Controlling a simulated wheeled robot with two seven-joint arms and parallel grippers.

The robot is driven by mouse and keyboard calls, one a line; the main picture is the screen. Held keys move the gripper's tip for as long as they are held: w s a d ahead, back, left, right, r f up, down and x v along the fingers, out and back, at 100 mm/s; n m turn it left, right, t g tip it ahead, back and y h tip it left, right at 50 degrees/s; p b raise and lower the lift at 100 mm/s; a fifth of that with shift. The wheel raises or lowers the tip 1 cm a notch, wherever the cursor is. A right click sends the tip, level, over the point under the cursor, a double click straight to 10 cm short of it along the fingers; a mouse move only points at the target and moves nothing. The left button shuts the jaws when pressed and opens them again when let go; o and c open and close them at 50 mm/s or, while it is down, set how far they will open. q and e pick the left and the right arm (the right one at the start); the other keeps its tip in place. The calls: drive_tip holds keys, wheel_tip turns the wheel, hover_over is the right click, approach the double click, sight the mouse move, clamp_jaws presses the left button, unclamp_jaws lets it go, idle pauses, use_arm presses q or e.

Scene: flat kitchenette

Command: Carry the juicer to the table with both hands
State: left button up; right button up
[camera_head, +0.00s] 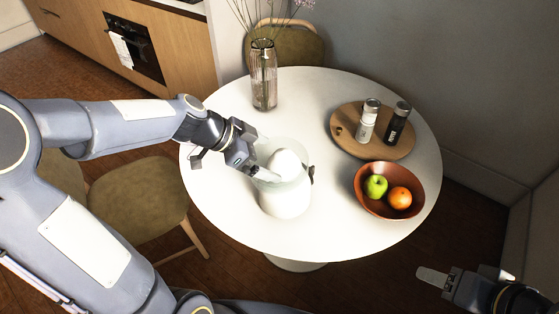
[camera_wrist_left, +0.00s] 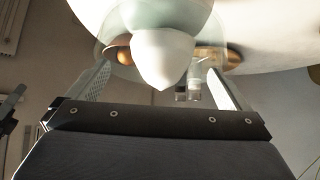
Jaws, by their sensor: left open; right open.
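The white juicer (camera_head: 285,196) with a clear bowl and a rounded white cone stands upright on the round white table (camera_head: 318,235), near its front left. My left gripper (camera_head: 259,172) is open at the left of the juicer's bowl in the head view. In the left wrist view the juicer's cone (camera_wrist_left: 163,58) shows beyond and between the open fingers (camera_wrist_left: 160,88). I cannot tell whether a finger touches the bowl. My right gripper (camera_head: 455,275) is open and empty, off the table at the lower right, well apart from the juicer.
A red-brown bowl (camera_head: 362,200) with a green apple (camera_head: 376,186) and an orange (camera_head: 399,198) sits right of the juicer. A wooden board (camera_head: 372,151) carries two shakers. A glass vase (camera_head: 263,78) stands at the back. Chairs stand left (camera_head: 140,199) and behind (camera_head: 287,52).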

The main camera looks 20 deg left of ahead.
use_arm(q)
drive_tip(key=v, duration=0.5)
drive_tip(key=s+f+n+t+y, duration=0.1)
drive_tip(key=s+n+y, duration=0.3)
drive_tip(key=s+n, duration=0.9)
drive_tip(key=s, duration=0.5)
drive_tip(key=shift+a+f+n, duration=0.15)
drive_tip(key=shift+f+n, duration=0.15)
drive_tip(key=shift+s, duration=0.1)
wheel_tip(320, 180, up, 2)
drive_tip(key=shift+r+p, duration=0.15)
drive_tip(key=shift+p, duration=0.95)
use_arm(e)
wheel_tip(320, 180, up, 2)
drive_tip(key=shift+r, duration=0.1)
use_arm(q)
drive_tip(key=shift+c, duration=0.4)
use_arm(e)
drive_tip(key=shift+c, duration=0.4)
